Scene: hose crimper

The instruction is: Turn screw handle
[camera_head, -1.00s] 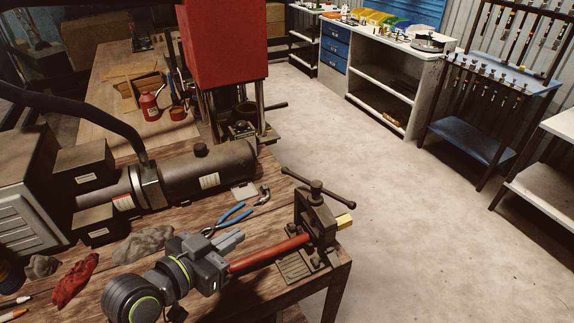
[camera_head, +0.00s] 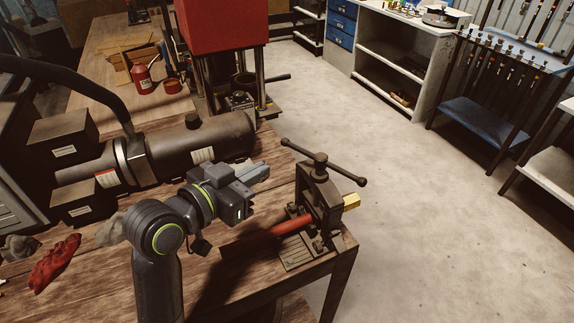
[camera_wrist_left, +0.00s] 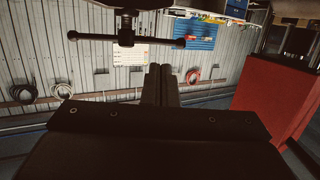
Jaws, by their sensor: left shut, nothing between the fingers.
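The screw handle (camera_head: 338,169) is a dark T-bar with ball ends on top of the black vise-like crimper (camera_head: 318,195) at the table's right corner. A red hose (camera_head: 278,229) with a brass fitting (camera_head: 351,202) runs through the crimper. My left gripper (camera_head: 262,172) is raised above the hose, left of the handle and apart from it. Its fingers are shut and empty, pointing right. In the left wrist view the shut fingers (camera_wrist_left: 160,82) point up the picture, and the handle (camera_wrist_left: 127,37) lies beyond them, slightly left. My right gripper is not in view.
A large dark cylinder (camera_head: 225,139) lies on the wooden table behind my left arm. A red press (camera_head: 222,25) stands farther back. A red cloth (camera_head: 54,263) lies at the left. Open floor (camera_head: 415,215) is right of the table.

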